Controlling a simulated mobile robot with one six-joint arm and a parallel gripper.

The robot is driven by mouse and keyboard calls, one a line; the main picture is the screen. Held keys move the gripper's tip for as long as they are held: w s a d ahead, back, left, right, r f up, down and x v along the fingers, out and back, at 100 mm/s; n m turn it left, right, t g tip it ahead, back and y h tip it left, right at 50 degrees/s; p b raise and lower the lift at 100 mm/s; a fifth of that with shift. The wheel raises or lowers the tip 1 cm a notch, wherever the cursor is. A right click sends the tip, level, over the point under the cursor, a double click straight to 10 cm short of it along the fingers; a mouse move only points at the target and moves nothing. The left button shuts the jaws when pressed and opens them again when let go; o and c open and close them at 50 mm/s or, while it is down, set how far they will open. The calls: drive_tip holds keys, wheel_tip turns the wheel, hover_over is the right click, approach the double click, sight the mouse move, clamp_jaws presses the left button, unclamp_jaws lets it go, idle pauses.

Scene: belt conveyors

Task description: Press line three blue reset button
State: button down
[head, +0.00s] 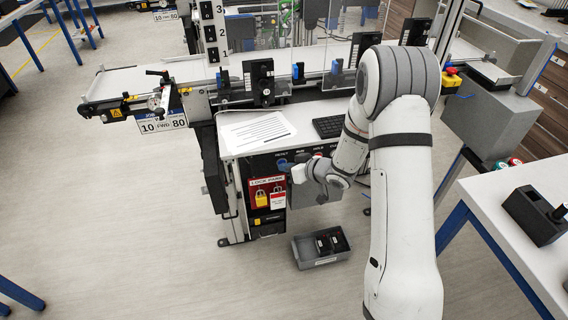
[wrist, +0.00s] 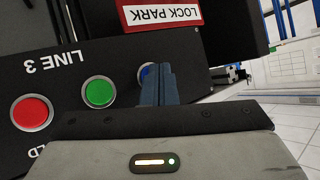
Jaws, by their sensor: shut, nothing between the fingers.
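The LINE 3 panel (wrist: 60,92) fills the left of the wrist view, its lettering upside down. The blue button (wrist: 144,73) is on it, mostly hidden behind my gripper (wrist: 160,70). My gripper's fingers are shut with nothing between them. Their tips overlap the blue button in the picture; I cannot tell whether they touch it. The green button (wrist: 99,91) and the red button (wrist: 32,113) lie further left. In the head view my gripper (head: 288,166) is at the left end of the panel front, under the desk top.
A red LOCK PARK sign (wrist: 160,13) is beside the panel, with a yellow padlock (head: 261,198) below it in the head view. A grey bin (head: 307,259) stands on the floor under my arm. A white table (head: 510,195) is at right. Floor at left is clear.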

drive_tip(key=shift+s, duration=0.15)
drive_tip(key=shift+s+d, duration=0.2)
drive_tip(key=shift+s, duration=0.4)
drive_tip(key=shift+s+d+b, duration=0.15)
drive_tip(key=shift+s+d, duration=0.1)
drive_tip(key=shift+s, duration=0.55)
drive_tip(key=shift+s+d+b, duration=0.1)
drive_tip(key=shift+s+d, duration=0.1)
drive_tip(key=shift+s, duration=0.65)
drive_tip(key=shift+s+d+b, duration=0.15)
drive_tip(key=shift+s+d, duration=0.1)
drive_tip(key=shift+s, duration=0.55)
